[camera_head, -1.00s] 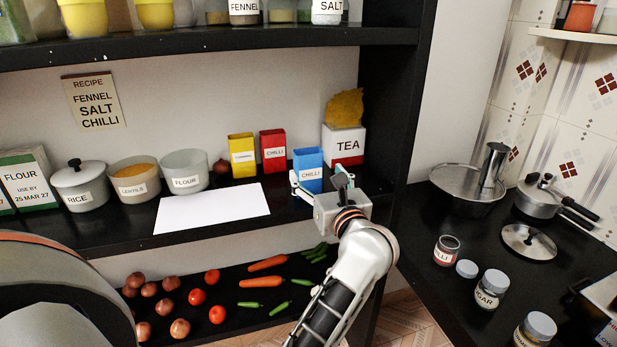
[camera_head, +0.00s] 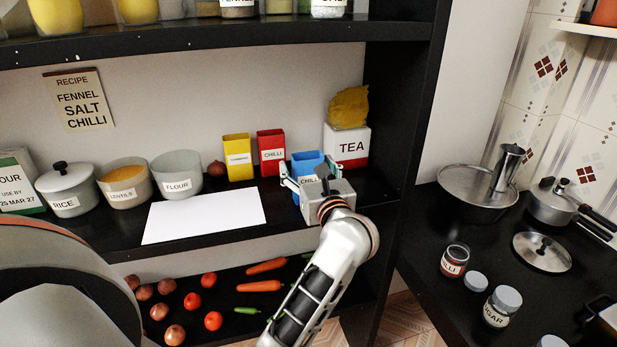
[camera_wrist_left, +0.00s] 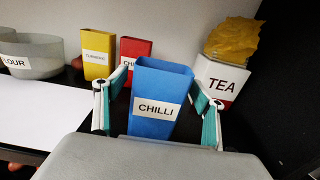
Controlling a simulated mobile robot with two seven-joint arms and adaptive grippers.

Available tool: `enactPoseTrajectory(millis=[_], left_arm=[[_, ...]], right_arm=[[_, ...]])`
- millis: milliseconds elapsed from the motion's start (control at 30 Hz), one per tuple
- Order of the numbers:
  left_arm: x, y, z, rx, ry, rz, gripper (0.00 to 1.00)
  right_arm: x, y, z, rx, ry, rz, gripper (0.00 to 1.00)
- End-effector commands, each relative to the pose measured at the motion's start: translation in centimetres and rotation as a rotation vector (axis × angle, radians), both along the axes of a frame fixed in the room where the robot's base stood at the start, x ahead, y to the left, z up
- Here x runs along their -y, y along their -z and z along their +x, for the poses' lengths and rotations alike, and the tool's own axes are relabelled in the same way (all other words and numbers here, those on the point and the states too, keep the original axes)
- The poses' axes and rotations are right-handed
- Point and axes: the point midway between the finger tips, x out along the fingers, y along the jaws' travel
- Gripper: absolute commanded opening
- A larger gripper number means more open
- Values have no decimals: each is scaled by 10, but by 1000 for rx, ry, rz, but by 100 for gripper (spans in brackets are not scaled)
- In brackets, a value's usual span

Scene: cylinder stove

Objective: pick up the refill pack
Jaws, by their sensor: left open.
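The packs are upright open-topped boxes on the middle shelf. A blue pack labelled CHILLI (camera_head: 306,158) stands nearest me and also fills the middle of the left wrist view (camera_wrist_left: 155,125). A red pack labelled CHILLI (camera_head: 271,150) and a yellow pack (camera_head: 238,157) stand behind it to the left. My left gripper (camera_head: 309,172) is open, with one finger on each side of the blue pack. In the left wrist view gaps seem to show between the fingers and the pack. The gripper body hides its lower part in the head view. My right gripper is out of view.
A white TEA box (camera_head: 349,147) with a yellow bag on top stands close on the right. A white sheet (camera_head: 204,215) lies to the left, with a flour bowl (camera_head: 176,176) behind it. The shelf's dark side panel (camera_head: 408,110) bounds the right. An upper shelf (camera_head: 210,40) hangs above.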

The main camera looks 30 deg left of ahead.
Motion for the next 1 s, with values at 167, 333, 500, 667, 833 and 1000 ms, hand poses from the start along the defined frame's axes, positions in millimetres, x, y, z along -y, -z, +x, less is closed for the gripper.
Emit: enactPoseTrajectory(millis=[167, 333, 500, 667, 833, 1000], left_arm=[[0, 0, 0, 0, 0, 0, 46], [0, 0, 0, 0, 0, 0, 27], [0, 0, 0, -1, 0, -1, 27], [0, -10, 0, 4, 0, -2, 27], [1, -40, 0, 6, 0, -4, 27], [0, -73, 0, 6, 0, -2, 27]], right_arm=[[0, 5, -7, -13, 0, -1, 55], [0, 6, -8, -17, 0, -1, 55], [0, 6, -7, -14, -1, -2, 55], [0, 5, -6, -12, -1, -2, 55], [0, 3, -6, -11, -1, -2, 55], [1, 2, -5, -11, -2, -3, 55]])
